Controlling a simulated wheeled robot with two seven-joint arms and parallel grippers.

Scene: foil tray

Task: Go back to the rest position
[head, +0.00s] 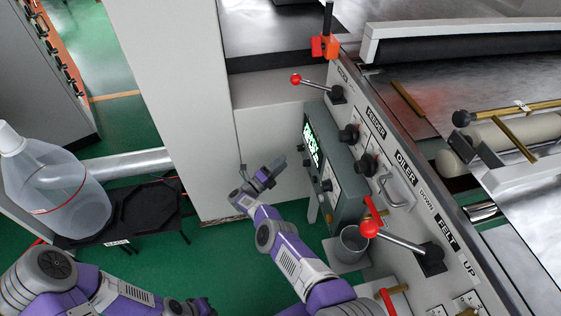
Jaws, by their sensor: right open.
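My right gripper (264,174) is open, with nothing seen between its fingers. It is in front of a pale cabinet wall and just left of the grey-green control box (335,170) with a lit green screen. My right arm reaches up to it from the bottom edge. My left arm comes in low at the left. Its far end (190,307) is cut by the bottom edge, so the state of the left gripper is not clear.
A machine panel with black knobs, red-ball levers (370,229) and a metal handle (396,188) runs along the right. A metal cup (352,244) stands below the control box. A clear jug (45,185) and black tray (140,213) are at left. Green floor (225,255) shows between my arms.

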